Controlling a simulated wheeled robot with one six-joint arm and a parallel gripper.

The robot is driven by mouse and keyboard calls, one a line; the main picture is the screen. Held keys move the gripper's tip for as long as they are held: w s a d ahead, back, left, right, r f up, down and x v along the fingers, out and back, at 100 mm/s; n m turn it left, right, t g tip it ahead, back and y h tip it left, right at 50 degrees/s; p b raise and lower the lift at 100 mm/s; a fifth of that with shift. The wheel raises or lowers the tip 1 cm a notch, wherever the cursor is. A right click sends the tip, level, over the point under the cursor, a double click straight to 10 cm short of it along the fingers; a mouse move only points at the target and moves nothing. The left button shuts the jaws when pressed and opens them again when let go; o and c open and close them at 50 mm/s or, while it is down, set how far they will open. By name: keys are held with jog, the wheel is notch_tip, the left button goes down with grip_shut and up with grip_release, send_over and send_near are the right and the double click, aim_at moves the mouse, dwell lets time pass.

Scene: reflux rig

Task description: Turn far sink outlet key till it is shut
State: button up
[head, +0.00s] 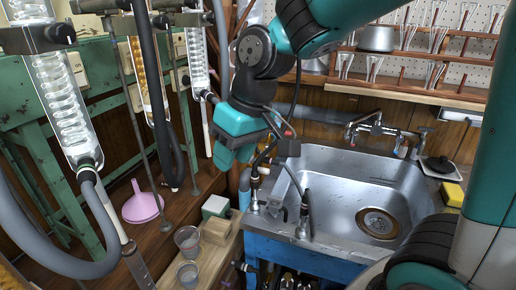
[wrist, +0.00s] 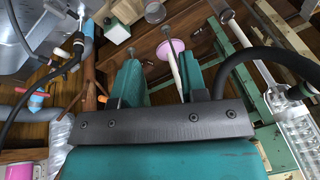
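Two small outlets with dark hoses stand on the sink's left rim in the head view: a far outlet (head: 255,188) and a near outlet (head: 304,222). Their keys are too small for me to tell how they are turned. In the wrist view, an outlet with a black hose (wrist: 78,44) shows at upper left, beside the sink; I cannot tell which one it is. My gripper (head: 224,158) hangs above and left of the far outlet, apart from it. In the wrist view, its two teal fingers (wrist: 162,78) are spread with nothing between them.
The steel sink (head: 345,180) is empty. Glass condensers (head: 60,100) and thick hoses crowd the left. A pink funnel (head: 142,204) lies behind them.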

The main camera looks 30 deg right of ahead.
jog(key=w+d+f+m+t+h, duration=0.1)
jog(key=w+d+m, duration=0.1)
jog(key=w+d, duration=0.35)
jog(key=w+d+f+m+h, duration=0.1)
jog(key=w+d, duration=0.2)
jog(key=w, duration=0.6)
jog(key=m+t+h, duration=0.1)
jog(key=m+h, duration=0.1)
jog(key=m, duration=0.2)
send_near(257, 149)
jog(key=x, duration=0.9)
jog(key=shift+d, duration=0.1)
